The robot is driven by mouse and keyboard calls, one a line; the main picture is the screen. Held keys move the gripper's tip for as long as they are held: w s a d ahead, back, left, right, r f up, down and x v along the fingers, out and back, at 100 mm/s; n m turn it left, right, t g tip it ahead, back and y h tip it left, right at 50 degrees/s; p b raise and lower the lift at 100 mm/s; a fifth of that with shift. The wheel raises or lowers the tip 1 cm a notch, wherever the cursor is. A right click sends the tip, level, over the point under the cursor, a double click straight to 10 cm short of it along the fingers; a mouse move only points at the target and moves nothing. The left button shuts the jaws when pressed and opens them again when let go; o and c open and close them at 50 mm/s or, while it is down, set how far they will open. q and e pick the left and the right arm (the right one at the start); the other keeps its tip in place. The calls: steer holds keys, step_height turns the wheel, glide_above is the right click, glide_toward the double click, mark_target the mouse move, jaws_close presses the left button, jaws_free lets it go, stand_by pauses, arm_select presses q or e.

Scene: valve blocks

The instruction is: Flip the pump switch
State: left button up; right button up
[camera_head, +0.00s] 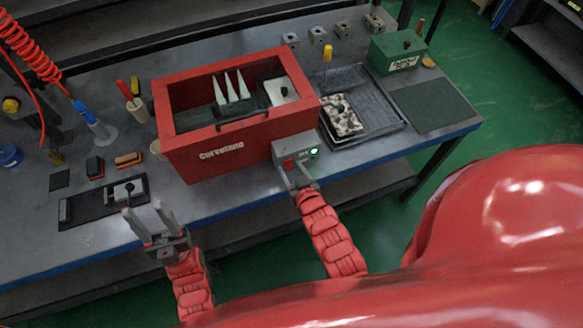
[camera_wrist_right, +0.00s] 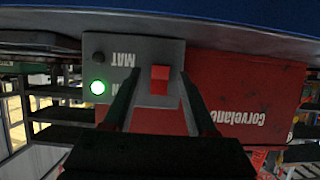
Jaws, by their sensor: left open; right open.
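The red pump switch (camera_head: 288,163) sits on a grey control box (camera_head: 294,147) at the front right of the red Corvelano tank (camera_head: 228,139). The switch also shows in the right wrist view (camera_wrist_right: 160,73), with a lit green lamp (camera_wrist_right: 98,87) and a dark lamp (camera_wrist_right: 98,57) beside it. My right gripper (camera_head: 297,178) is open in front of the box, its fingers on either side of the switch in the wrist view. I cannot tell whether they touch the panel. My left gripper (camera_head: 149,222) is open and empty near the table's front edge.
A dark mat with a small grey block (camera_head: 129,190) lies near my left gripper. A black tray (camera_head: 375,105) holding a speckled block (camera_head: 341,119) stands right of the tank. A green box (camera_head: 399,50) is at the back right. A blue edge runs along the table front.

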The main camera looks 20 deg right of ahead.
jaws_close()
steer(key=shift+f, duration=0.2)
steer(key=t+b, duration=0.1)
steer(key=b, duration=0.3)
steer(key=f+t+b, duration=0.1)
steer(key=t+b, duration=0.1)
steer(key=b, duration=0.1)
steer(key=t+b, duration=0.1)
steer(key=b, duration=0.3)
steer(key=shift+f+t+b, duration=0.3)
steer(key=shift+r+b, duration=0.25)
steer(key=shift+b, duration=0.05)
steer(key=shift+r+t, duration=0.1)
steer(key=shift+t, duration=0.2)
jaws_free()
